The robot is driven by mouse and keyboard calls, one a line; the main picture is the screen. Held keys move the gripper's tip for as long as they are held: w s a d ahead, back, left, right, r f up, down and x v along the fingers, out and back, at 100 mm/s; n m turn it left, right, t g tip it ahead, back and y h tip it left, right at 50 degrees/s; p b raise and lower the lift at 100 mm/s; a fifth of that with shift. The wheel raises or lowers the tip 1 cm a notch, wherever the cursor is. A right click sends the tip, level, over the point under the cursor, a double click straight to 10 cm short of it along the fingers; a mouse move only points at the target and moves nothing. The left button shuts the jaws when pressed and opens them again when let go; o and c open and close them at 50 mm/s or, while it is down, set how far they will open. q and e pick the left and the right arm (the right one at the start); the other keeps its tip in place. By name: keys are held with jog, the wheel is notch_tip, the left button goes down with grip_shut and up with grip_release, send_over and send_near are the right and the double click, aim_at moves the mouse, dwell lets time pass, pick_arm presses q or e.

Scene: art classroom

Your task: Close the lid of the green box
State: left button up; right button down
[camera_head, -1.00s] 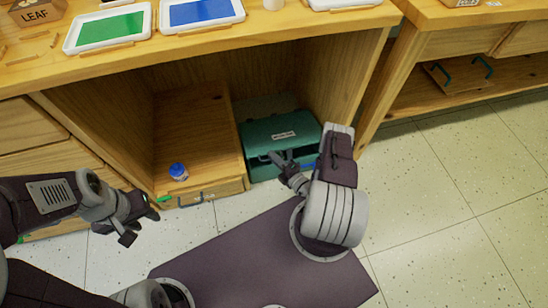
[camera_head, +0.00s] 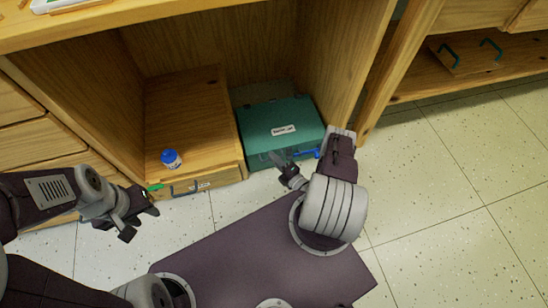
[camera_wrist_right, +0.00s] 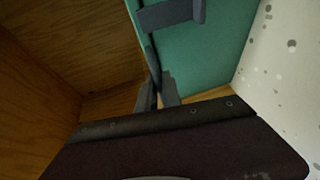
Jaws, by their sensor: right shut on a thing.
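The green box (camera_head: 281,130) sits on the floor of the open cabinet bay, right of a wooden drawer unit. Its lid (camera_head: 270,118) lies down flat, with a white label (camera_head: 284,131) on top; I cannot tell if the front edge is fully seated. My right gripper (camera_head: 285,163) is at the box's front edge and is shut on part of it; the exact grip is hard to see. The wrist view shows the fingers (camera_wrist_right: 158,92) beside the green surface (camera_wrist_right: 210,45). My left gripper (camera_head: 146,214) is open and empty, left of the box.
A blue-capped jar (camera_head: 171,159) stands on the wooden drawer unit (camera_head: 190,110). The cabinet's right wall (camera_head: 338,65) rises close beside the box. Tiled floor (camera_head: 450,210) is clear to the right.

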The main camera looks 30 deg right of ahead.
jog(key=c, duration=1.5)
grip_release()
jog(key=shift+f, duration=0.3)
jog(key=shift+c, duration=0.2)
jog(key=shift+r, duration=0.1)
jog(key=shift+s+d+r, duration=0.1)
jog(key=shift+s, duration=0.15)
jog(key=s+d+r+p, duration=0.1)
jog(key=s+p, duration=0.3)
jog(key=s, duration=0.4)
jog(key=shift+s, duration=0.15)
jog(key=shift+d, duration=0.1)
